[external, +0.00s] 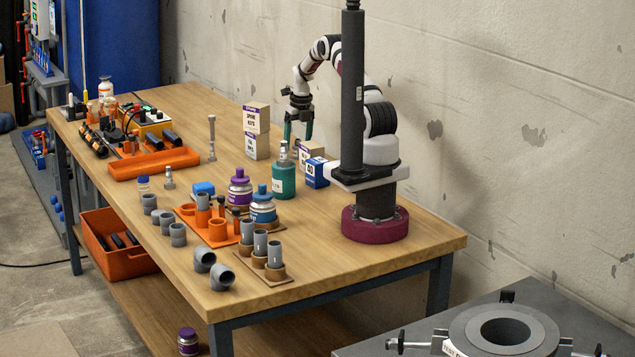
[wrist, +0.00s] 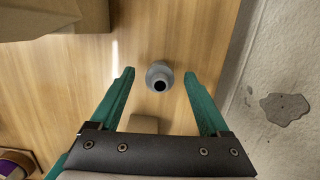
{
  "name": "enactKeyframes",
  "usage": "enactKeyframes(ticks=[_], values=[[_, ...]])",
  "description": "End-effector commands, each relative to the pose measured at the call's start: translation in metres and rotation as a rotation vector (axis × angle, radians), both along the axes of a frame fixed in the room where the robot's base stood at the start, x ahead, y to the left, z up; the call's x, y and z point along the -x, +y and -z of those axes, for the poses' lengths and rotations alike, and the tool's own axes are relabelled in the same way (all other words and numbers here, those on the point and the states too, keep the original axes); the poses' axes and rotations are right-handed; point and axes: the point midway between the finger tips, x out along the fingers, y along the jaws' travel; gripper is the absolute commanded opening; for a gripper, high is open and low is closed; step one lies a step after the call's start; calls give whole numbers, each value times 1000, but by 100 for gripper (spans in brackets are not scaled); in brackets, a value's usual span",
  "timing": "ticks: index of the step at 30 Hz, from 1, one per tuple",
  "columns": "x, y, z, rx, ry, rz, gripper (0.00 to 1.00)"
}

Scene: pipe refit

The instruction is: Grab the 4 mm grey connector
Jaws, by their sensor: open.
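A small round grey fitting with a dark hole in its top (wrist: 160,76) stands on the wooden table in the wrist view. It looks like a grey connector, but no size marking can be read. My gripper (wrist: 158,80) is open, with one green finger on each side of the fitting and a clear gap to both. In the external view my gripper (external: 298,128) points down at the back of the table, behind the boxes. The fitting cannot be picked out there. I cannot tell the fingertips' height above the table.
Cardboard boxes (external: 257,118) stand near my gripper, and one cardboard box (wrist: 60,18) fills the wrist view's upper left. The wall (wrist: 285,100) is close on the right. A green bottle (external: 284,181), a blue box (external: 316,172) and several grey pipe pieces (external: 178,235) stand farther forward.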

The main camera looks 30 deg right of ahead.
Motion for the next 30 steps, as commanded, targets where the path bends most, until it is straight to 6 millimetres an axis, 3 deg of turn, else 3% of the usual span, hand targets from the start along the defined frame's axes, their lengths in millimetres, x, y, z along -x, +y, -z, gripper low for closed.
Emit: enactKeyframes(ticks=[5, 18, 30], values=[[0, 0, 0, 0, -1, 0, 80], [0, 0, 0, 0, 0, 0, 2], [0, 0, -8, 0, 0, 0, 0]])
